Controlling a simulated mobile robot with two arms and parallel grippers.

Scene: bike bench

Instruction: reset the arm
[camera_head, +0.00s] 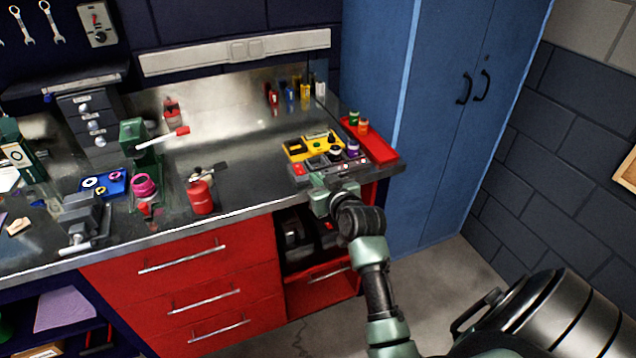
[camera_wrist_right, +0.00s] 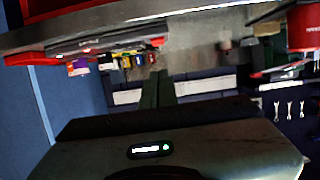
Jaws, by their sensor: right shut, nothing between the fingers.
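My right arm reaches up from the lower right in the head view. Its gripper (camera_head: 322,188) is at the bench's front edge, just in front of the grey and yellow organizer. The right wrist view shows the gripper's dark body and its fingers (camera_wrist_right: 158,88) together, with nothing held between them. That view looks toward the bench edge and back wall, and appears upside down. My left gripper is not in view.
An open red drawer (camera_head: 325,285) lies below the gripper. A blue cabinet (camera_head: 435,110) stands right; floor beside it is clear.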

